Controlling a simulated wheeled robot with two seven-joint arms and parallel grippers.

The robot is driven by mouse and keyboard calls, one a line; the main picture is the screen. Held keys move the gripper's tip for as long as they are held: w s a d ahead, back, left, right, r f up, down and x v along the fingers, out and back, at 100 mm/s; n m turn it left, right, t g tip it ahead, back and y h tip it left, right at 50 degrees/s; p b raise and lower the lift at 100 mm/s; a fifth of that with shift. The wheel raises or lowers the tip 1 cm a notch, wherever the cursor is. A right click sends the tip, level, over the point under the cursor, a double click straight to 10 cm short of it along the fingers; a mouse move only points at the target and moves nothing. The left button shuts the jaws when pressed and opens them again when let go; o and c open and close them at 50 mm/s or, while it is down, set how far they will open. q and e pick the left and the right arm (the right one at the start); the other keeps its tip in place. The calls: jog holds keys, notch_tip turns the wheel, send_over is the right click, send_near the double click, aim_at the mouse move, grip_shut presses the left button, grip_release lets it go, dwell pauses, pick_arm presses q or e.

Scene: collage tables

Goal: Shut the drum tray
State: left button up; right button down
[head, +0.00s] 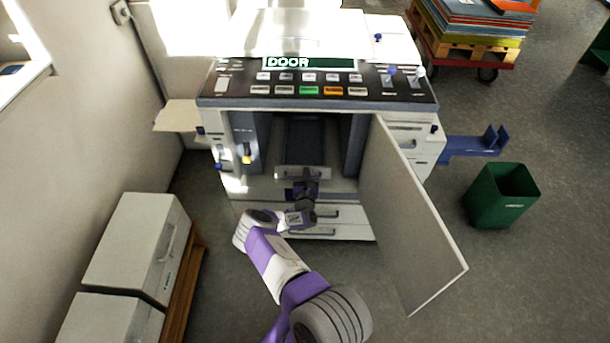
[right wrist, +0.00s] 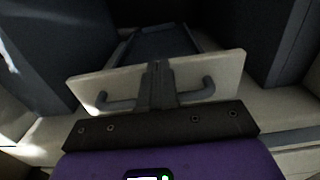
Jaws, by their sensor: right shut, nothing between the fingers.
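The drum tray (head: 290,172) has a pale front plate with a dark bed behind it, inside the open bay of the machine. In the right wrist view the front plate of the drum tray (right wrist: 215,66) fills the middle, with a dark handle (right wrist: 208,90) across it. My right gripper (head: 303,184) is in front of the plate. Its fingers (right wrist: 158,72) are shut together and empty, at the middle of the plate, over the handle's middle. Whether they touch the plate I cannot tell. My left gripper is not in view.
The machine's grey door (head: 410,220) stands open to the right of my right arm. Drawers (head: 335,222) lie below the bay. White boxes (head: 135,245) stand on the left. A green bin (head: 503,195) stands at right, with clear floor around it.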

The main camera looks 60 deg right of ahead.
jog(key=shift+d+r, duration=0.35)
jog(key=shift+r, duration=0.1)
jog(key=shift+s+a+p, duration=0.1)
jog(key=shift+a+p, duration=0.2)
jog(key=shift+p, duration=0.25)
jog(key=p+v, duration=0.5)
jog(key=v, duration=0.9)
jog(key=shift+f+p, duration=0.3)
jog(key=shift+f, duration=0.2)
